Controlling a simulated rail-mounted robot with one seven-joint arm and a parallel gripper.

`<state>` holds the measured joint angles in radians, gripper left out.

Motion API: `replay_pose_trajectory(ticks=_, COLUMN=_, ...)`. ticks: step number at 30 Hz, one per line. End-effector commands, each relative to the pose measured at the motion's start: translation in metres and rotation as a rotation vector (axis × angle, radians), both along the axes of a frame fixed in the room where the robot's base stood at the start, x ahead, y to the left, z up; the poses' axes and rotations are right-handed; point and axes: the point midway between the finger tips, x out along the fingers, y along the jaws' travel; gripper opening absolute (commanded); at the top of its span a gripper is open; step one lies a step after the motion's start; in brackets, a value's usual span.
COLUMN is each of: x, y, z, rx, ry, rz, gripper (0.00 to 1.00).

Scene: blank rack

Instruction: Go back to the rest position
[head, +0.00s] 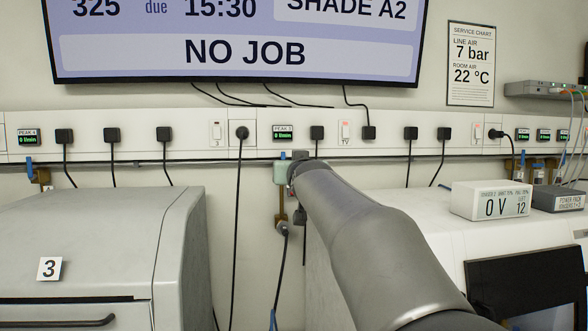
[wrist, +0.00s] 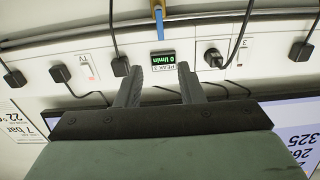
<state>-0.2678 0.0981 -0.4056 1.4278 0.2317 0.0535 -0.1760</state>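In the wrist view my gripper (wrist: 160,72) has its two dark fingers spread apart, with nothing held between them. Behind the gap is a small green-lit flow meter (wrist: 163,59) on the wall rail, reading 0 l/min. In the head view my arm reaches up and away from the lower right toward the wall, ending just below the same meter (head: 283,132). The fingers cannot be made out there. A blue valve handle (wrist: 159,22) shows beyond the meter in the wrist view.
A white socket rail (head: 370,132) with several plugs and hanging cables runs along the wall. A grey machine marked 3 (head: 100,230) stands left; a white machine (head: 420,205) stands right, carrying a 0 V box (head: 491,201). A wall screen (head: 240,50) reads NO JOB.

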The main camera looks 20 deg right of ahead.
Motion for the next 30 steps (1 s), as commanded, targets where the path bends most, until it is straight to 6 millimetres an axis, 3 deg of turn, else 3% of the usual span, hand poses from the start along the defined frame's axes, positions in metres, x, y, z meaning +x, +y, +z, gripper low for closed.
replay_pose_trajectory(ticks=8, x=0.0, y=0.0, z=0.0, rx=0.0, ry=0.0, rz=0.0, gripper=0.35)
replay_pose_trajectory(ticks=11, x=-0.006, y=0.0, z=-0.021, rx=0.013, ry=0.06, rz=0.009, gripper=0.35)
replay_pose_trajectory(ticks=14, x=-0.023, y=0.004, z=-0.067, rx=0.045, ry=0.19, rz=0.032, gripper=0.35)
replay_pose_trajectory(ticks=20, x=-0.097, y=0.029, z=-0.195, rx=0.104, ry=0.57, rz=0.099, gripper=0.35)
replay_pose_trajectory(ticks=24, x=-0.167, y=0.049, z=-0.275, rx=0.121, ry=0.828, rz=0.134, gripper=0.35)
replay_pose_trajectory(ticks=30, x=-0.284, y=0.067, z=-0.369, rx=0.111, ry=1.179, rz=0.153, gripper=0.35)
